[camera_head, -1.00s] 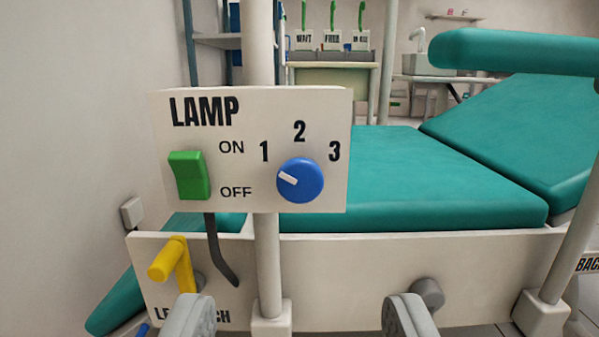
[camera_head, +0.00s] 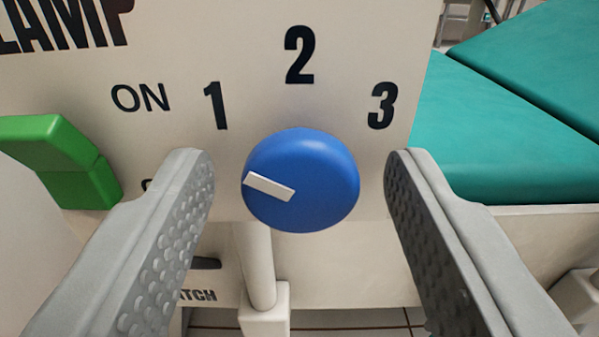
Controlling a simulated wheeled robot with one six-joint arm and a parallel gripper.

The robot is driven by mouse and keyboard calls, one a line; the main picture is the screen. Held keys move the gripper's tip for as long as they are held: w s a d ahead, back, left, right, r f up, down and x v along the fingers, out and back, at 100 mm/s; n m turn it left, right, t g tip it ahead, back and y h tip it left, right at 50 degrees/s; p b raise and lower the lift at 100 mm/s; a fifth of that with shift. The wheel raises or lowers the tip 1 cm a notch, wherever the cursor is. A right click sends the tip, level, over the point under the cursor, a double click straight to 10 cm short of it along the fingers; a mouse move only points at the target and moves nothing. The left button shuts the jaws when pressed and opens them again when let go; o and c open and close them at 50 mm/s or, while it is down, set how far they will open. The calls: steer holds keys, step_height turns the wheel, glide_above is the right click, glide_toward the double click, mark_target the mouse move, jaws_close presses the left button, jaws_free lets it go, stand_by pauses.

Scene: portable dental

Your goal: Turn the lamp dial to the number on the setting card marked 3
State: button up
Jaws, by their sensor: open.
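The blue lamp dial (camera_head: 318,172) is on the white lamp panel (camera_head: 160,50), in the middle of the view. Its white pointer mark (camera_head: 268,187) points left and slightly up, below the number 1 (camera_head: 215,106). The number 2 (camera_head: 299,55) is above the dial and the number 3 (camera_head: 382,106) is at its upper right. My gripper (camera_head: 299,180) is open, with one grey finger on each side of the dial. Clear gaps show between the fingers and the dial. No setting card is in view.
A green switch (camera_head: 65,160) with an ON label is on the panel at the left, near my left finger. The teal chair cushion (camera_head: 500,130) is at the right behind the panel. A white post (camera_head: 255,262) runs below the dial.

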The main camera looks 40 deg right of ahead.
steer(key=c, duration=1)
steer(key=shift+o, duration=0.2)
steer(key=shift+m, duration=0.4)
steer(key=m, duration=1)
steer(key=shift+m, duration=0.4)
steer(key=o, duration=1)
steer(key=shift+c, duration=0.2)
